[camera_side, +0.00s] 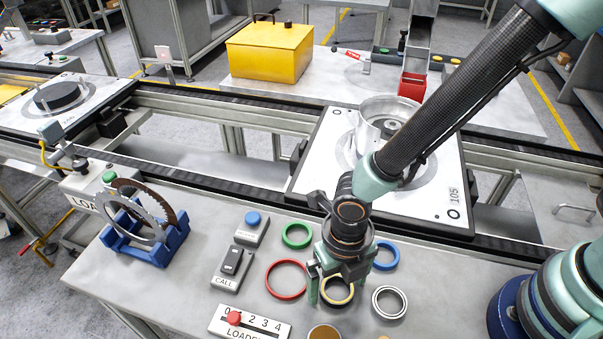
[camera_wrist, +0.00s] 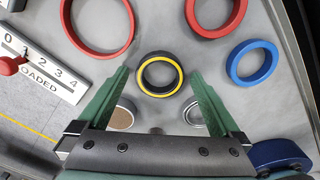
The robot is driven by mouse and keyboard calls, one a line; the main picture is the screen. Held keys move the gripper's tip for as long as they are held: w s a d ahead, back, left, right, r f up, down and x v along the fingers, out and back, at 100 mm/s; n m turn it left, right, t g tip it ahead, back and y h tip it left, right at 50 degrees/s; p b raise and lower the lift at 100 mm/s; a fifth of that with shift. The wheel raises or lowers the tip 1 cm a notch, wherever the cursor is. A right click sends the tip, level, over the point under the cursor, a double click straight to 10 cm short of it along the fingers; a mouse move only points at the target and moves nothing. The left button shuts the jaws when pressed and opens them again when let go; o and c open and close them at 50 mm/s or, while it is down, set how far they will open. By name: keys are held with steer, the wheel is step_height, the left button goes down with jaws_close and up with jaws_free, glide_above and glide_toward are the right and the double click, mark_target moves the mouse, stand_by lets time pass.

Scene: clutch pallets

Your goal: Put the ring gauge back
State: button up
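Several rings lie on the grey bench; the pictures do not settle which is the ring gauge. A black ring with a yellow edge (camera_side: 341,303) lies below my gripper (camera_side: 336,288); it also shows in the wrist view (camera_wrist: 160,93). My gripper (camera_wrist: 161,72) is open and empty, its two green fingers wide apart on either side of that ring. A silver ring with a dark inside (camera_side: 389,316) lies to the right, partly hidden by a finger in the wrist view. A red ring (camera_side: 267,281), a blue ring (camera_side: 397,259) and a green ring (camera_side: 284,238) lie around them.
A blue stand (camera_side: 160,254) holding upright discs is at left. A call button box (camera_side: 232,265), a blue-button box (camera_side: 251,228) and a numbered slider plate (camera_side: 262,329) sit nearby. A pallet (camera_side: 447,205) with a metal housing (camera_side: 368,130) is behind. A second red ring (camera_wrist: 215,35) shows in the wrist view.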

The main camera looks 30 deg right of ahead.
steer(key=shift+r, duration=0.1)
step_height(320, 180, up, 12)
steer(key=w+d+r+m+t, duration=0.1)
steer(key=d+r+m, duration=0.3)
steer(key=d+m, duration=0.4)
steer(key=w+d+r+m+t, duration=0.2)
steer(key=d+r+m, duration=0.2)
steer(key=d+m, duration=0.4)
steer(key=w+d+r+m+t, duration=0.1)
steer(key=d+r+m, duration=0.3)
steer(key=d+m, duration=0.5)
steer(key=m+t, duration=0.1)
steer(key=m, duration=0.8)
steer(key=shift+w+r+m+t, duration=0.3)
steer(key=shift+w+r+m, duration=0.05)
steer(key=shift+m, duration=0.05)
